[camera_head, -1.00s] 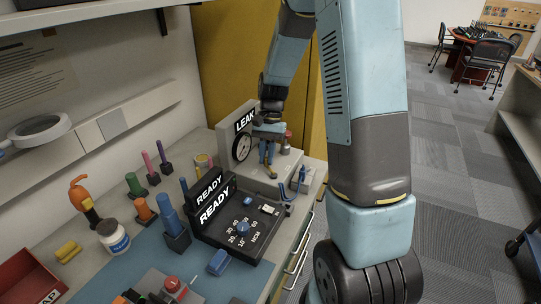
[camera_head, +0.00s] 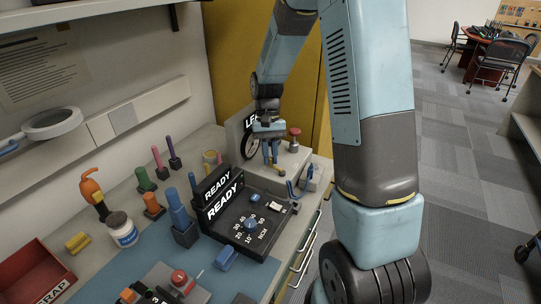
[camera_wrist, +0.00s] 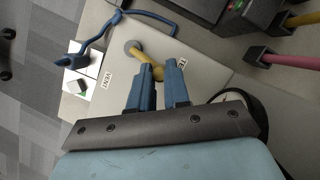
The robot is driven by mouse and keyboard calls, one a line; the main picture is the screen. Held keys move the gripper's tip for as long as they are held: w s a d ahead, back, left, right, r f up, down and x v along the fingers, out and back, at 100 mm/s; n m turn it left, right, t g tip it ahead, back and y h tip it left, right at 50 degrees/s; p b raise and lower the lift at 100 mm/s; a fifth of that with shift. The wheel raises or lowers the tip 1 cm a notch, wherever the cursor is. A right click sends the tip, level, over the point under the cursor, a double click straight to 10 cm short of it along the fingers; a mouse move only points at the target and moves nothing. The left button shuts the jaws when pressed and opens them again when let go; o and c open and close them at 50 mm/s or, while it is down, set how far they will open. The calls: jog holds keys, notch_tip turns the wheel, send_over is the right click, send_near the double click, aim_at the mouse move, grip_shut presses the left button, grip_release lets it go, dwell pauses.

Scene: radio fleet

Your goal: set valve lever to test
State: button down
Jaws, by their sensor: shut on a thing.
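The leak fixture (camera_head: 292,158) is a pale box with an upright panel and round gauge at the back of the bench. In the wrist view, a yellow valve lever (camera_wrist: 148,62) runs from a round grey pivot (camera_wrist: 133,48) on its top. My gripper (camera_wrist: 160,85) is shut on the lever's outer end, between its blue fingers. A VENT label (camera_wrist: 105,80) lies left of the lever. A second label (camera_wrist: 182,64) sits beside the right finger, partly hidden. In the head view my gripper (camera_head: 272,158) covers the lever and part of the LEAK sign.
A black READY console (camera_head: 255,232) with a blue knob stands in front of the fixture. Blue tubing (camera_wrist: 100,38) runs beside the pivot. Coloured tools stand in holders along the wall. A red bin (camera_head: 35,272) is at the left.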

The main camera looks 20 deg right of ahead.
jog(key=c, duration=1.1)
grip_release()
jog(key=v, duration=1.3)
jog(key=shift+w+r, duration=0.15)
jog(key=shift+r, duration=0.15)
jog(key=shift+d, duration=0.1)
jog(key=s+d+r+n+t, duration=0.1)
jog(key=s+r+t, duration=0.4)
jog(key=s, duration=0.8)
jog(key=s+d+r+t, duration=0.1)
jog(key=s+r+t, duration=0.4)
jog(key=s, duration=0.8)
jog(key=shift+d+r+n+h, duration=0.3)
jog(key=shift+d+r+n, duration=0.1)
jog(key=shift+r, duration=0.55)
